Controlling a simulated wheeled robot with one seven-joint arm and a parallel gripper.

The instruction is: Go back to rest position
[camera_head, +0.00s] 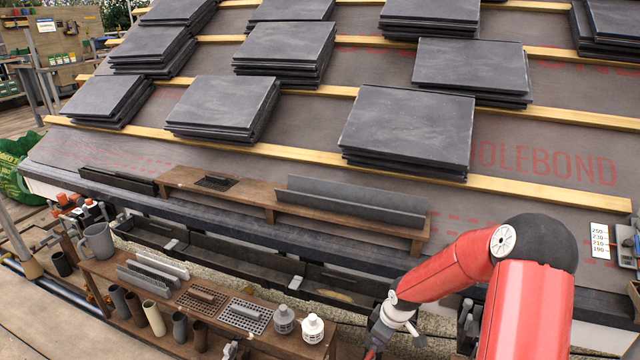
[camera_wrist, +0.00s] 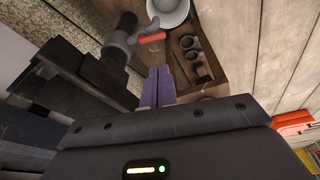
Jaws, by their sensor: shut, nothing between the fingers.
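My gripper (camera_wrist: 157,86) shows in the wrist view with its two purple fingers together and nothing between them. It points over a wooden shelf (camera_wrist: 205,68) that holds dark round pipe pieces (camera_wrist: 188,45) and a white round piece (camera_wrist: 170,10). In the head view my red arm reaches from the lower right toward the bottom centre, and the gripper end (camera_head: 374,348) is partly cut off by the bottom edge. It is low, in front of the roof edge and to the right of the wooden shelf with fittings.
Stacks of dark slates (camera_head: 408,125) lie on the roof between wooden battens (camera_head: 300,160). A wooden rack (camera_head: 262,205) holds grey strips on the lower roof. A gutter (camera_head: 250,258) runs below. A shelf of fittings (camera_head: 195,300) stands at the lower left.

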